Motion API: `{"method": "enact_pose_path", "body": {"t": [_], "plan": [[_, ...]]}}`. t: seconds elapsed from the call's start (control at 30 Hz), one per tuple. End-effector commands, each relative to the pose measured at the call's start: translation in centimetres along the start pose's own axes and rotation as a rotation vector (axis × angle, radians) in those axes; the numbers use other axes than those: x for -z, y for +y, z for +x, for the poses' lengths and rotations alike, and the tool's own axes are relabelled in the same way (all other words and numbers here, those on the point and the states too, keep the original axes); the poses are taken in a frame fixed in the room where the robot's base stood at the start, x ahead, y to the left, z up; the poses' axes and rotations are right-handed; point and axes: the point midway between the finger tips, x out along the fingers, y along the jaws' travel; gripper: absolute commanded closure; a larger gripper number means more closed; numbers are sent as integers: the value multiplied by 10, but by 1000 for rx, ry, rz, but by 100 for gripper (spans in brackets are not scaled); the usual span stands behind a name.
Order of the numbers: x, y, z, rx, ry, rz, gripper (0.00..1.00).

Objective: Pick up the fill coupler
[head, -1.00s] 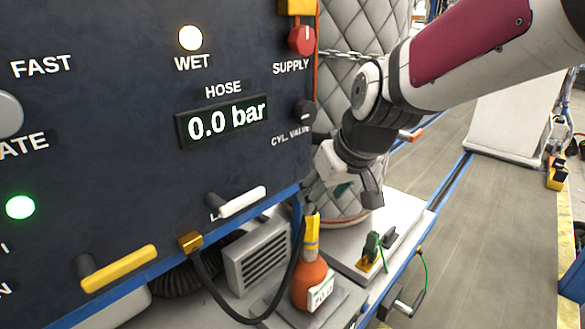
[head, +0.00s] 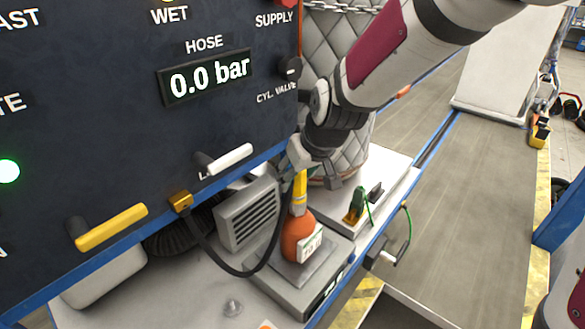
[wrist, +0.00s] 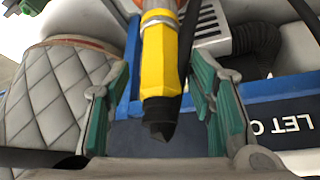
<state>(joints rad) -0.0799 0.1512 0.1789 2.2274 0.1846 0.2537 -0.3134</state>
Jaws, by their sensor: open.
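The fill coupler, which I take to be the yellow piece with a black end (wrist: 158,55), stands between the fingers of my gripper (wrist: 158,80) in the wrist view. The green-padded fingers are open, one on each side of it, with gaps showing. In the head view the yellow coupler (head: 299,192) stands upright above an orange cylinder (head: 298,238) with a white label. My gripper (head: 300,160) is right over its upper end, partly hidden by my wrist. A black hose (head: 222,264) loops from the panel and rises close beside the coupler; its join is unclear.
The dark control panel (head: 120,130) with its blue lower edge is close left of my gripper. A grey vented box (head: 248,212) stands beside the cylinder. A quilted grey column (head: 350,150) is behind my wrist. A green-and-black clip (head: 357,203) lies on the right bench.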

Motion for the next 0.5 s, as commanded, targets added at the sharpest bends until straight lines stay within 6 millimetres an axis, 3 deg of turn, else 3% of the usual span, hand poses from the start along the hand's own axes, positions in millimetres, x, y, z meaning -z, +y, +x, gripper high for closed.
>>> {"method": "enact_pose_path", "body": {"t": [0.1, 0.13, 0.33, 0.5], "plan": [[0, 0, 0, 0, 0, 0, 50], [0, 0, 0, 0, 0, 0, 55], [0, 0, 0, 0, 0, 0, 100], [1, 0, -1, 0, 1, 0, 100]]}}
